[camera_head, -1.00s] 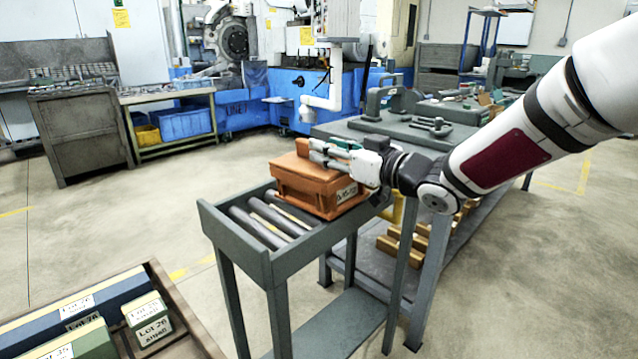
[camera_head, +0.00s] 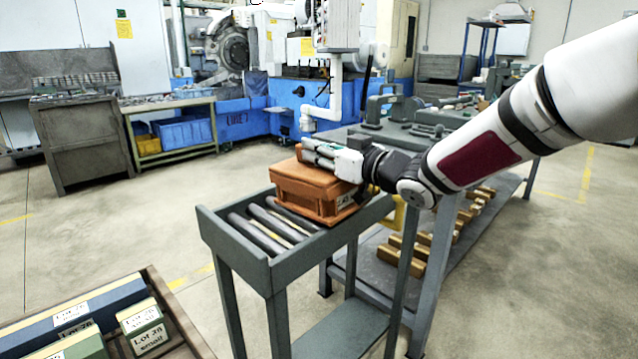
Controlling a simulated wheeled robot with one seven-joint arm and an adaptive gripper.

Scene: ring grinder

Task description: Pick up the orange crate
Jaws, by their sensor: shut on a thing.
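The orange crate (camera_head: 300,182) has a closed lid and a white label on its side facing right. It sits on the right part of the grey roller stand (camera_head: 268,247), and I see no clear gap beneath it. My gripper (camera_head: 308,152) lies across the top of the crate from the right. It is shut on the crate's upper part, where a small orange piece shows at the fingertips. The exact contact is partly hidden by the fingers.
Bare rollers (camera_head: 255,230) lie left of the crate. A grey workbench (camera_head: 352,128) with clamps stands close behind, with wooden blocks (camera_head: 405,252) on its lower shelf. A tray (camera_head: 180,318) of labelled boxes is at the lower left. Open floor lies at left.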

